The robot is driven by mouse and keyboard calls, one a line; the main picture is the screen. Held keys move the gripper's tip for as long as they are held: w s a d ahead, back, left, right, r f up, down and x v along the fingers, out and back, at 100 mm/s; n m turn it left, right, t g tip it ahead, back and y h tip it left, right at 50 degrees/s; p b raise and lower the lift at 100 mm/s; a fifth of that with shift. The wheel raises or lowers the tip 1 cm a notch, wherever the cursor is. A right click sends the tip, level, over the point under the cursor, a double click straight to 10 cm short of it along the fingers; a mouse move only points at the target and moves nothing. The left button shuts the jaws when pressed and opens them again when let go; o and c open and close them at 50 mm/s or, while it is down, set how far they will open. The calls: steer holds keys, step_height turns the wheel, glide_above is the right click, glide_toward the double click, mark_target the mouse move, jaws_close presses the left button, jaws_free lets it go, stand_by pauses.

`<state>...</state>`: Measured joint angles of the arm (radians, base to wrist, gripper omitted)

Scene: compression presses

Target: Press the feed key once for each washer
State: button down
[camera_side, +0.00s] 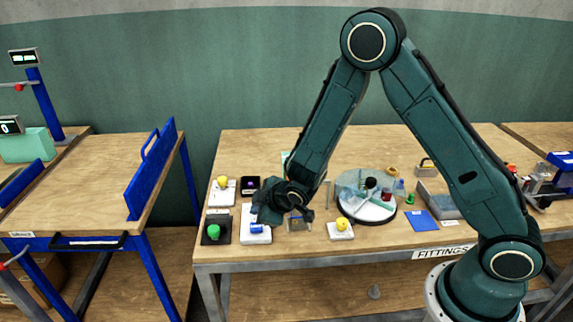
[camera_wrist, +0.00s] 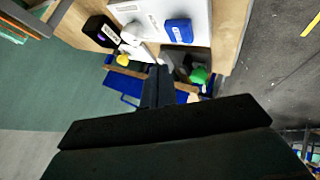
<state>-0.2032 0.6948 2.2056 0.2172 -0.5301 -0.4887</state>
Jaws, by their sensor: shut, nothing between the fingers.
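My gripper (camera_side: 263,212) is shut and empty, pointing down over the left part of the bench. Its dark fingers (camera_wrist: 158,72) show together in the wrist view. Below it, a blue key (camera_side: 257,229) sits on a white base; it also shows in the wrist view (camera_wrist: 179,31). A green button (camera_side: 214,231) on a black base is to its left. Yellow buttons on white bases stand behind (camera_side: 222,183) and to the right (camera_side: 341,224). No label shows which is the feed key. I cannot make out any washers.
A round divided tray (camera_side: 349,205) with small items is right of centre. A blue mat (camera_side: 421,221) lies farther right. A blue-framed bench (camera_side: 110,180) stands left, across a gap.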

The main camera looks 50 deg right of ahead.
mark_target(253, 223)
steer(key=shift+f, duration=1.4)
steer(key=shift+f, duration=0.95)
stand_by(2.4)
steer(key=shift+r, duration=0.9)
steer(key=shift+r, duration=0.1)
steer(key=shift+r, duration=2.45)
steer(key=shift+r, duration=0.1)
